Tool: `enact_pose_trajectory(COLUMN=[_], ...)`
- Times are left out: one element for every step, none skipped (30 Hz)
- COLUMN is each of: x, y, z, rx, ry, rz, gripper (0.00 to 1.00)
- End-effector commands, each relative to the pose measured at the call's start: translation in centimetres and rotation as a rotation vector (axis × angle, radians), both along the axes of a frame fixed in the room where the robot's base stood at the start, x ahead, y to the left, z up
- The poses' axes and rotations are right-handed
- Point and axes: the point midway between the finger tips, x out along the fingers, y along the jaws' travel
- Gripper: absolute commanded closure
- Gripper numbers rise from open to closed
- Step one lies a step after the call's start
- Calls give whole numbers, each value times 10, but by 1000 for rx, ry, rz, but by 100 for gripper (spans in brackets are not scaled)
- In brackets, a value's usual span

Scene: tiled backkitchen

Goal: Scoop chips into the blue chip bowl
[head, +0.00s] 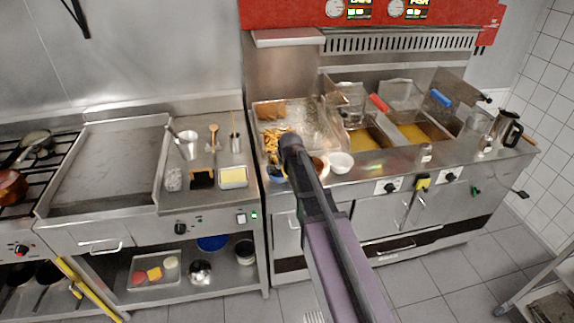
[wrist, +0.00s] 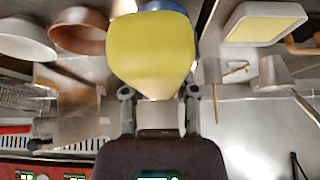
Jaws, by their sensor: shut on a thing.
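My gripper (wrist: 159,95) is shut on a smooth yellow thing (wrist: 150,48), broad and rounded, which fills the space beyond the fingers in the wrist view. I cannot tell its full shape. The blue chip bowl (head: 276,174) stands at the counter's front edge in the head view, partly hidden by my arm. A blue rim (wrist: 168,5) shows just behind the yellow thing in the wrist view. Golden chips (head: 272,141) lie in a metal tray (head: 262,119) beyond my arm's dark end. My fingers and the held thing are hidden in the head view.
A white bowl (head: 341,163) and a brown bowl (head: 320,167) stand to the right of my arm. Fryer baskets with red (head: 379,103) and blue (head: 441,97) handles are farther right. A yellow-filled tray (head: 233,178), a metal pot (head: 188,146) and utensils stand left.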

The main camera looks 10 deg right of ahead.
Motion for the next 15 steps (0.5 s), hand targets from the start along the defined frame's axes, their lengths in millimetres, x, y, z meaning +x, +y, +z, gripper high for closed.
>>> enact_pose_trajectory(x=[-1, -2, -3, -5, -7, -11, -14, -18, -23, -27, -31, -36, -40, -44, -49], y=[0, 0, 0, 1, 1, 1, 1, 1, 1, 1, 1, 1, 1, 1, 1], z=[1, 2, 4, 5, 8, 11, 14, 17, 21, 25, 28, 33, 36, 39, 42], rx=[0, 0, 0, 0, -1, -1, -1, 0, 0, 0, 0, 0, 0, 0, 0], ry=[-1, -1, -1, -2, -2, -2, -3, -3, -4, -4, -5, -6, -6, -7, -8], rz=[0, 0, 0, 0, 1, 1, 1, 1, 1, 1, 1, 1, 1, 1, 1], gripper=[100, 100, 100, 100, 100, 100, 100, 100, 100, 100, 100, 100, 100, 100, 100])
